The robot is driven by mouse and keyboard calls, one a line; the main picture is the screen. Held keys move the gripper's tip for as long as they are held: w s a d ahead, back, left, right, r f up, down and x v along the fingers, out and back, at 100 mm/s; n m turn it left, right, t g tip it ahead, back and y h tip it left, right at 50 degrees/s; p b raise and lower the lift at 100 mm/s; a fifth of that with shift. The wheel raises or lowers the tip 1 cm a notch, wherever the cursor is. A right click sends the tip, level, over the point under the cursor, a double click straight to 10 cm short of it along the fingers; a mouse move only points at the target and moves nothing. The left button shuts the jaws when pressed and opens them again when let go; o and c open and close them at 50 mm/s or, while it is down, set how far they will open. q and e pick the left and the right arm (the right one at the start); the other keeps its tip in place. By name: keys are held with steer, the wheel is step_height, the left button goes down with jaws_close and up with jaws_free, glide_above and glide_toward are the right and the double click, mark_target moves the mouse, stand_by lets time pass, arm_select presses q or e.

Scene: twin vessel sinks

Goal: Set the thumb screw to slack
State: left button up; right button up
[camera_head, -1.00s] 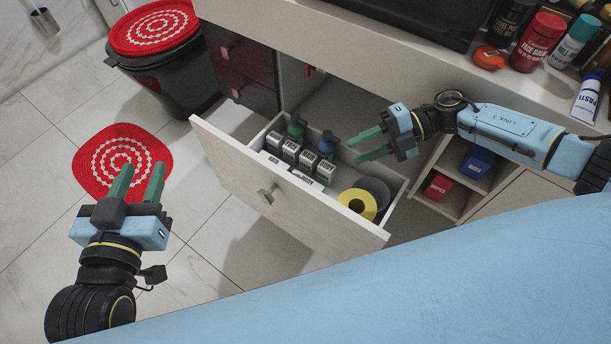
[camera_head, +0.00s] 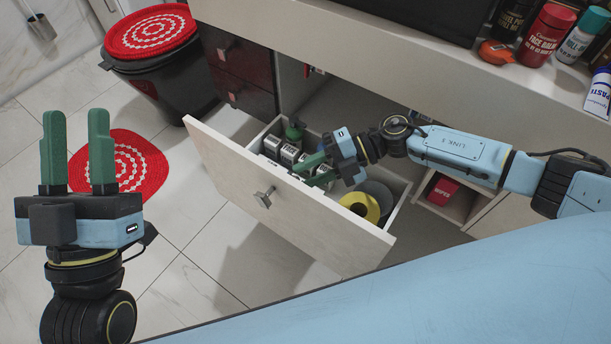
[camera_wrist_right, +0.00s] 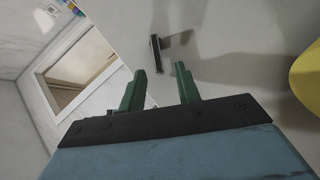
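I cannot make out a thumb screw for certain in either view. My right gripper (camera_head: 309,171) is over the open drawer (camera_head: 290,222), its fingers at the small boxes (camera_head: 289,155) inside; whether they touch is unclear. In the right wrist view the right gripper (camera_wrist_right: 166,76) is open, with nothing between its fingers. A small dark bar-shaped thing (camera_wrist_right: 155,54) stands just beyond the left fingertip, against a pale surface; I cannot tell what it is. My left gripper (camera_head: 76,125) is open and empty, pointing up over the floor at the left.
A yellow roll (camera_head: 360,205) and a green-topped bottle (camera_head: 294,131) are in the drawer. A bin with a red cover (camera_head: 150,30) and a red mat (camera_head: 128,163) are at left. Bottles (camera_head: 545,33) and an orange item (camera_head: 496,52) stand on the counter.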

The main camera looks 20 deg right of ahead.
arm_select(q)
steer(key=shift+s+r+t, duration=0.2)
steer(key=shift+t, duration=0.1)
arm_select(e)
steer(key=shift+a+f, duration=0.2)
steer(key=shift+a, duration=0.4)
jaws_close()
arm_select(q)
steer(key=a+f+g+y+p, duration=0.2)
steer(key=f+g+p, duration=0.1)
steer(key=f+g, duration=0.4)
steer(key=s+a+f+g+y+p, duration=0.1)
steer(key=a+f+g+y+p, duration=0.1)
steer(key=f+g, duration=0.6)
step_height(320, 180, down, 4)
steer(key=shift+s+f+n+y+p, duration=0.15)
steer(key=shift+s+n+y+p, duration=0.15)
steer(key=shift+y+p, duration=0.35)
arm_select(e)
steer(key=shift+w+a+r+m+g+h, duration=0.2)
steer(key=shift+w+r+m+g+h, duration=0.1)
steer(key=shift+r+m+g+h, duration=0.3)
steer(key=shift+f, duration=0.1)
